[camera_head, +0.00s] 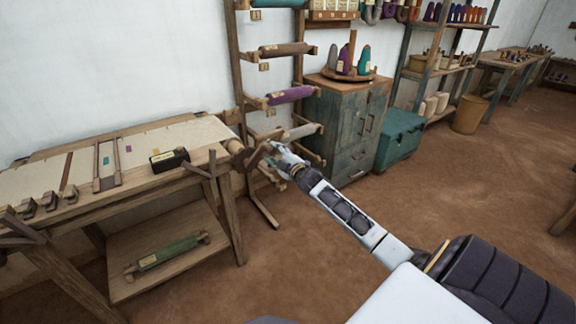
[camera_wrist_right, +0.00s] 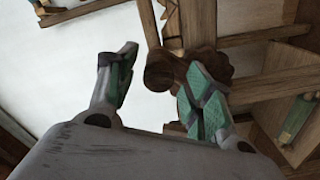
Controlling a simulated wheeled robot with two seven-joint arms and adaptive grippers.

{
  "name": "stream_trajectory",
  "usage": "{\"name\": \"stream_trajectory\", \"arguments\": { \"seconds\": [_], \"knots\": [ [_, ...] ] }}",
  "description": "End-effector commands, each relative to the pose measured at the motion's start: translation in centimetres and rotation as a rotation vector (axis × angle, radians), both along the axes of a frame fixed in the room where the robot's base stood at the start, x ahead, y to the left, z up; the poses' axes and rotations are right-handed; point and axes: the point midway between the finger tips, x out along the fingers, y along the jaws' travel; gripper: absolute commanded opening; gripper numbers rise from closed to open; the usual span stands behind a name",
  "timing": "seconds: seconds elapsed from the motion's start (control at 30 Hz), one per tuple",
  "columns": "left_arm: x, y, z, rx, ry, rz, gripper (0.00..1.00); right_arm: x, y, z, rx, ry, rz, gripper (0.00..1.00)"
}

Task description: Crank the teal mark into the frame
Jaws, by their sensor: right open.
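The cloth (camera_head: 75,160) lies along the wooden loom table at left. The small teal mark (camera_head: 106,161) shows on it between the two long slats of a narrow wooden frame (camera_head: 96,168). A small purple mark (camera_head: 128,149) lies to its right. The crank (camera_head: 250,158) is at the table's right end, partly hidden by my right gripper (camera_head: 277,156). In the right wrist view, my right gripper (camera_wrist_right: 160,62) is open, its teal-padded fingers spread on either side of the crank's round wooden knob (camera_wrist_right: 158,74). I cannot tell whether they touch it. My left gripper is out of view.
A black box (camera_head: 170,160) sits on the table's right part. Several wooden blocks (camera_head: 48,200) line its left front. A green roll (camera_head: 168,252) lies on the lower shelf. A yarn rack (camera_head: 238,60) and cabinet (camera_head: 352,125) stand behind my arm.

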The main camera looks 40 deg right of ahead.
Motion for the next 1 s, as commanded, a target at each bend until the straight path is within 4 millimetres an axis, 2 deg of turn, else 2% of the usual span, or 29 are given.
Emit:
{"name": "stream_trajectory", "arguments": {
  "seconds": [1.0],
  "knots": [
    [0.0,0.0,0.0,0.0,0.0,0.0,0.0,-7.1,0.4,-0.1,0.001,0.002,0.0,0.51]
  ]
}}
